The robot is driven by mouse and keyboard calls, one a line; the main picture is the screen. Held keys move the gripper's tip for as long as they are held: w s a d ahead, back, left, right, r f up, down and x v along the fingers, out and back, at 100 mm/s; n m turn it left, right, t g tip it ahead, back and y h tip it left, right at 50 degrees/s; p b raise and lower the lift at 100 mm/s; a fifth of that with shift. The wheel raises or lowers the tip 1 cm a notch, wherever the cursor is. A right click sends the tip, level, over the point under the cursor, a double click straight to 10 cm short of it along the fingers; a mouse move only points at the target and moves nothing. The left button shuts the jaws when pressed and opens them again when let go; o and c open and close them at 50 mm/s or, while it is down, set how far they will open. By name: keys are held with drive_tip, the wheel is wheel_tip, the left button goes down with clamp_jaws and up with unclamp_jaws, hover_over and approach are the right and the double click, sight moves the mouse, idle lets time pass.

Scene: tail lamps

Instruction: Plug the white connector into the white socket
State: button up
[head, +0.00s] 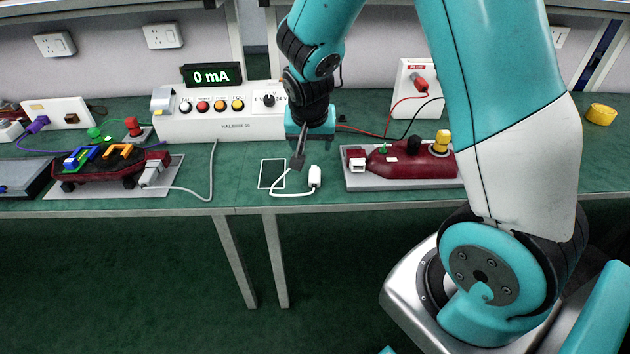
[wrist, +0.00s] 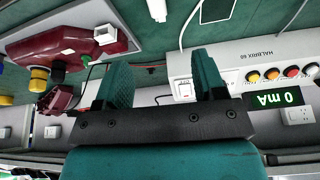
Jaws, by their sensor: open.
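The white connector (head: 314,177) lies on the green table near its front edge, its white cable curling left beside a white-outlined rectangle. It also shows at the top of the wrist view (wrist: 157,9). The white socket (head: 356,162) is on the left end of a dark red tail lamp (head: 400,163), right of the connector; the wrist view shows the socket too (wrist: 106,34). My gripper (head: 298,161) is open and points down above the table, a little behind and left of the connector. In the wrist view, nothing is between its fingers (wrist: 160,75).
A white control box (head: 220,124) with coloured buttons and a "0 mA" display stands behind my gripper. Another dark lamp (head: 105,168) with coloured parts is at left, on a grey plate. A red plug in a white panel (head: 408,92) has red and black wires. A yellow roll (head: 600,114) is far right.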

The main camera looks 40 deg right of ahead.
hover_over(315, 174)
drive_tip(key=s+a, duration=0.2)
wheel_tip(315, 174, down, 11)
drive_tip(key=shift+w+r+p, duration=0.1)
drive_tip(key=shift+p, duration=0.25)
drive_tip(key=shift+d+p+x, duration=0.15)
drive_tip(key=shift+p+x, duration=0.1)
drive_tip(key=shift+x, duration=1.05)
drive_tip(key=shift+d+p+x, duration=0.15)
drive_tip(key=shift+p+x, duration=0.1)
drive_tip(key=shift+x, duration=1.05)
drive_tip(key=shift+w+r, duration=0.1)
drive_tip(key=shift+r, duration=0.05)
drive_tip(key=c, duration=1)
